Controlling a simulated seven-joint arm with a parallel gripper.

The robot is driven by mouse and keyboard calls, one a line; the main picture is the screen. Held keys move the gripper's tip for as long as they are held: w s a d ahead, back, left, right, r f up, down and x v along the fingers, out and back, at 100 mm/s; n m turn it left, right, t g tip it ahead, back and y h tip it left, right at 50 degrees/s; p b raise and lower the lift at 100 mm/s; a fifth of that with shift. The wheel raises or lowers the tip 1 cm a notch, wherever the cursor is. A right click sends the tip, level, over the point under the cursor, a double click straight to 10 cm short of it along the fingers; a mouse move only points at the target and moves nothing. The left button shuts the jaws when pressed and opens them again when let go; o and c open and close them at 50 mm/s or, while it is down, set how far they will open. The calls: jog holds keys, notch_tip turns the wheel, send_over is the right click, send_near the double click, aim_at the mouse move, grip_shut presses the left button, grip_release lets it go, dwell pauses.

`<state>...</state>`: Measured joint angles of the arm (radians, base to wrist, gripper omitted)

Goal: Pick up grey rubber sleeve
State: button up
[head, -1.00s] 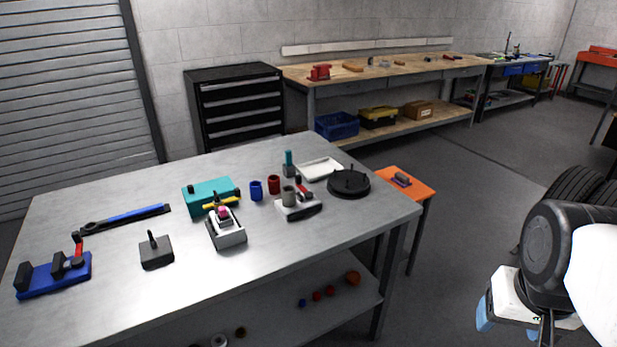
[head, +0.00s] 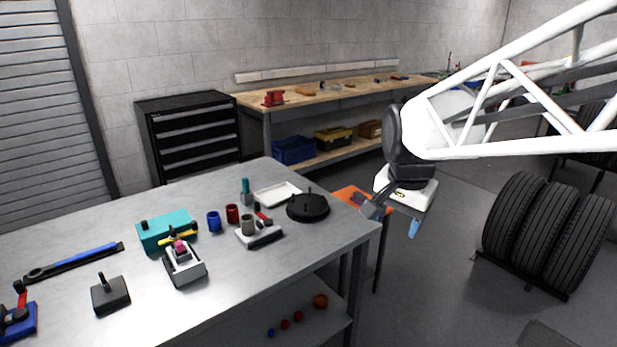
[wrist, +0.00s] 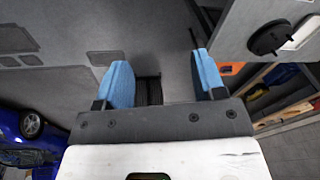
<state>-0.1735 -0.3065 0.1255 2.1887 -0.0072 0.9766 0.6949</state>
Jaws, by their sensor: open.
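The grey rubber sleeve appears to be the grey-green cylinder (head: 247,225), upright on a light fixture (head: 262,238) with a red-handled part, near the right end of the metal table (head: 225,305). My gripper (wrist: 163,78) is open, with its two blue fingertips apart and nothing between them in the wrist view. In the head view, my gripper (head: 392,217) hangs to the right of the table, clear of the sleeve. The sleeve is not visible in the wrist view.
A red cup (head: 232,213), blue cup (head: 213,222), teal box (head: 167,230), white tray (head: 277,193) and black disc (head: 308,207) crowd around the sleeve. An orange stand (head: 352,193) is beyond the table's right edge. Tyres (head: 545,235) stand farther right.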

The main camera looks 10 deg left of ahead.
jog(key=w+a+f+m, duration=0.1)
jog(key=w+a+m, duration=0.2)
jog(key=w+a, duration=0.8)
jog(key=m+g, duration=0.2)
jog(key=m, duration=0.7)
send_near(247, 219)
jog(key=shift+s+d+r, duration=0.15)
jog(key=shift+s+d, duration=0.05)
jog(key=shift+s, duration=0.8)
jog(key=shift+f, duration=4.5)
jog(key=c, duration=0.6)
jog(key=shift+c, duration=0.2)
